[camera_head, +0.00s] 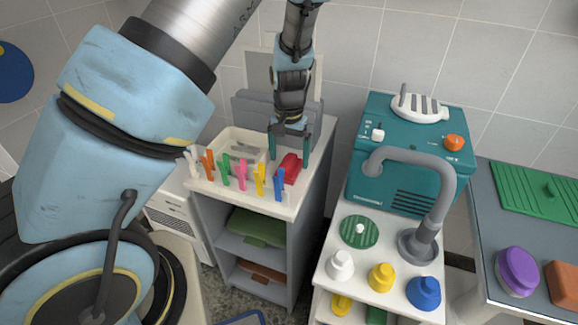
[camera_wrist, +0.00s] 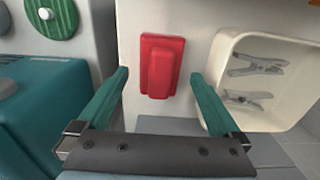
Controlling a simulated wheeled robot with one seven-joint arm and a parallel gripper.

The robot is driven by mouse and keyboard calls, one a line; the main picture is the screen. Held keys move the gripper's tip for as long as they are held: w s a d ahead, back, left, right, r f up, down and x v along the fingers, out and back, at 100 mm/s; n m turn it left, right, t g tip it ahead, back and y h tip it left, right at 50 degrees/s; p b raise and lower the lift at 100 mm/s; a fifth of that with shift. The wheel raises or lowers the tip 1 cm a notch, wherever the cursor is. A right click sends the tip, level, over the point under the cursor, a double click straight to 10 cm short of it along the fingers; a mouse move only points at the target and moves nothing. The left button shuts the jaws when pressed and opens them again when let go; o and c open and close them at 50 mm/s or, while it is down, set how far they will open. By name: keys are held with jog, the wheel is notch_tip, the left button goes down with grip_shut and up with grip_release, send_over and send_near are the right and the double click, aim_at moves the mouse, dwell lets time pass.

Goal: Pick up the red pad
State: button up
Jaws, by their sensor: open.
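The red pad (camera_wrist: 160,66) is a small red block with a raised middle. It lies on the white top of the grey shelf unit (camera_head: 312,180). In the head view the red pad (camera_head: 288,168) sits at the right part of that top, partly hidden by my gripper. My gripper (camera_head: 290,158) points down over it with its two green fingers apart. In the wrist view the fingers of my gripper (camera_wrist: 160,78) stand to either side of the pad, with gaps between them and it. Nothing is held.
A cream tray (camera_wrist: 221,58) with grey pegs lies beside the pad. Several coloured pegs (camera_head: 241,175) line the front edge of the top. A teal machine (camera_head: 358,150) stands to the right, behind a white surface with a green disc (camera_head: 345,236) and coloured knobs.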

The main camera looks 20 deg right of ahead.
aim_at(289, 160)
jog(key=shift+f, duration=0.85)
jog(key=shift+c, duration=0.2)
jog(key=c, duration=1.4)
jog(key=shift+r, duration=0.1)
notch_tip(289, 160, up, 10)
jog(key=shift+f+b, duration=0.1)
jog(key=shift+b, duration=0.3)
jog(key=o, duration=0.9)
jog(key=shift+c, duration=0.2)
jog(key=c, duration=0.7)
